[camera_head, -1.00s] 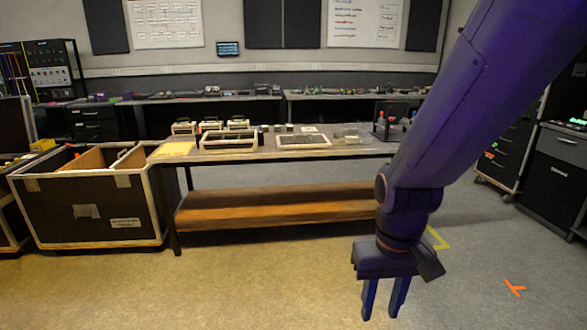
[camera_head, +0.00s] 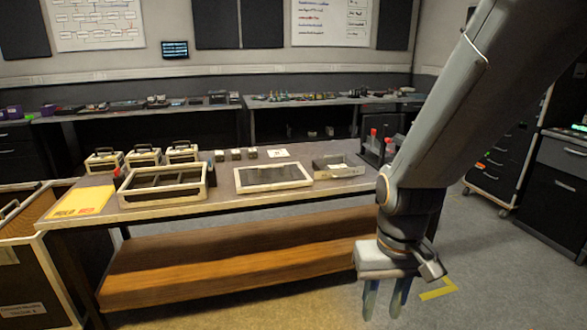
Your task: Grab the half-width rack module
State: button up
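My gripper (camera_head: 386,296) hangs low in front of the table's right part, pointing down. Its two fingers are apart with nothing between them. Three small handled units, the left (camera_head: 103,161), middle (camera_head: 143,157) and right (camera_head: 182,152), stand at the table's back left. I cannot tell for sure which thing is the half-width rack module. An open frame with slots (camera_head: 163,199) stands in front of them. The gripper is apart from all of these, to their right and lower.
The table (camera_head: 215,199) has a wooden lower shelf (camera_head: 240,251). It also bears a yellow folder (camera_head: 83,203), a flat framed panel (camera_head: 273,189), an open-topped box (camera_head: 338,172), small dark blocks (camera_head: 236,154) and a dark stand (camera_head: 376,148). A case (camera_head: 40,260) stands left.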

aim_at(339, 167)
jog(key=z, duration=0.25)
jog(key=i, duration=2.6)
jog(key=z, duration=0.15)
